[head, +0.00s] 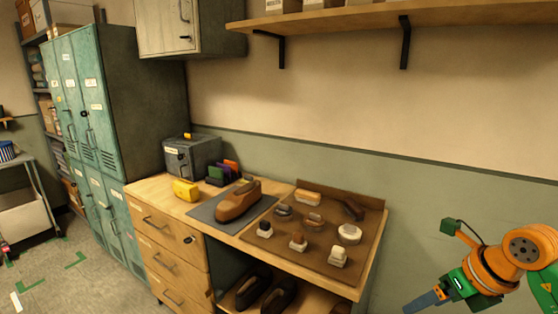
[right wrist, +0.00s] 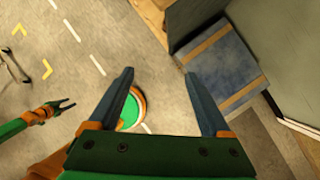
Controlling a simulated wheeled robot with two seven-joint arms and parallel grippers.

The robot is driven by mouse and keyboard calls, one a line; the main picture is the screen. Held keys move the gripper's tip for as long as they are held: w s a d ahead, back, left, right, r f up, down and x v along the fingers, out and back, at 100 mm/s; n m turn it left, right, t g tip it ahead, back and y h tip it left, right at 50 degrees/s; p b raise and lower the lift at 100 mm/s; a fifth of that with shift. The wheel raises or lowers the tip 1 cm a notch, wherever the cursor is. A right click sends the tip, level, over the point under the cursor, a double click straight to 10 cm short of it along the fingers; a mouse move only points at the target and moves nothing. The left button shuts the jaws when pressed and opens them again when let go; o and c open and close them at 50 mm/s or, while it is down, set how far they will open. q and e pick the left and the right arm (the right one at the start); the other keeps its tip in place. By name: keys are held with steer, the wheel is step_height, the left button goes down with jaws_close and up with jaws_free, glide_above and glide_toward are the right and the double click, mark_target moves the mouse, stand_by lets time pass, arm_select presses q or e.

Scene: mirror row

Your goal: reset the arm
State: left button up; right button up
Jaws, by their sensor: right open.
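My right gripper (head: 424,302) is at the lower right of the head view, off the right end of the workbench and apart from it. My left gripper (right wrist: 66,104) shows small at the left of the right wrist view, out over the floor. It is too small there to judge its jaws. The left arm does not show in the head view.
Teal lockers (head: 88,110) stand left. A wall shelf (head: 400,18) hangs above. A blue box (right wrist: 220,65) lies near the right wrist.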

steer(key=w+a+f+m+t+y, duration=0.1)
steer(key=w+a+f+m+y, duration=0.15)
steer(key=a+f+y, duration=0.35)
steer(key=w+a+f+m+t+y, duration=0.15)
steer(key=a+m+y, duration=0.3)
steer(key=a, duration=0.45)
steer(key=d+f+m+t+h, duration=0.3)
steer(key=f+m+h, duration=0.1)
steer(key=f+m, duration=0.5)
steer(key=d+f+m+t+h, duration=0.3)
steer(key=f+m+t, duration=0.1)
steer(key=f+m, duration=0.45)
steer(key=s+d+f+m+g+h, duration=0.3)
steer(key=s+f+m+g+h, duration=0.3)
steer(key=s+f, duration=0.95)
steer(key=s+a+f+m+g, duration=0.1)
steer(key=s+f+m+g, duration=0.2)
steer(key=s, duration=0.8)
steer(key=s+a+f+m+g, duration=0.2)
steer(key=s+f+m+g, duration=0.1)
steer(key=s, duration=0.8)
step_height(320, 180, down, 3)
steer(key=shift+r+g, duration=0.2)
steer(key=shift+g, duration=0.25)
